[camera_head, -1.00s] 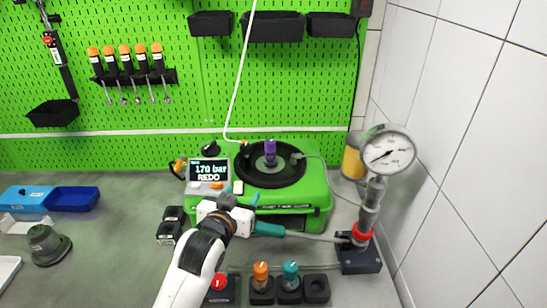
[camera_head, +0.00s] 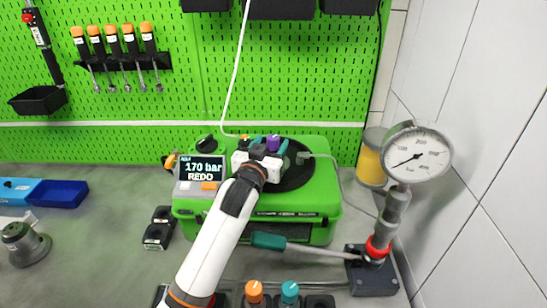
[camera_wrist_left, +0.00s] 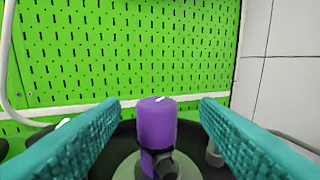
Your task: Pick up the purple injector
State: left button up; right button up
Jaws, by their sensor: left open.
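The purple injector (camera_head: 273,143) stands upright in the round black well on top of the green test bench (camera_head: 320,210). In the head view it is mostly hidden behind my left gripper (camera_head: 268,148). In the left wrist view the purple injector (camera_wrist_left: 157,124) stands upright between the two teal fingers of my left gripper (camera_wrist_left: 160,125). The fingers are open, with a clear gap on each side of the injector. Its lower part has a dark fitting facing the camera. My right gripper is not in view.
A display (camera_head: 202,168) reads "170 bar REDO". A pressure gauge (camera_head: 418,155) stands at the right, with a green-handled lever (camera_head: 268,241) across the front. Orange (camera_head: 254,291) and teal (camera_head: 290,291) injectors stand at the front edge. A white cable hangs behind the bench.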

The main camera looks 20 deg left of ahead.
aim_at(275, 135)
pick_arm(q)
jog(key=w+p, duration=0.2)
jog(key=w, duration=0.2)
jog(key=shift+w+a+r, duration=0.1)
jog(key=shift+w, duration=0.55)
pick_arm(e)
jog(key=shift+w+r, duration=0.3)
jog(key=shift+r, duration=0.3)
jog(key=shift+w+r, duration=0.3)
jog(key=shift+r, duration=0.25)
pick_arm(q)
jog(key=shift+s, duration=0.1)
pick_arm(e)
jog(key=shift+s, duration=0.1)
pick_arm(q)
jog(key=c, duration=0.3)
grip_shut()
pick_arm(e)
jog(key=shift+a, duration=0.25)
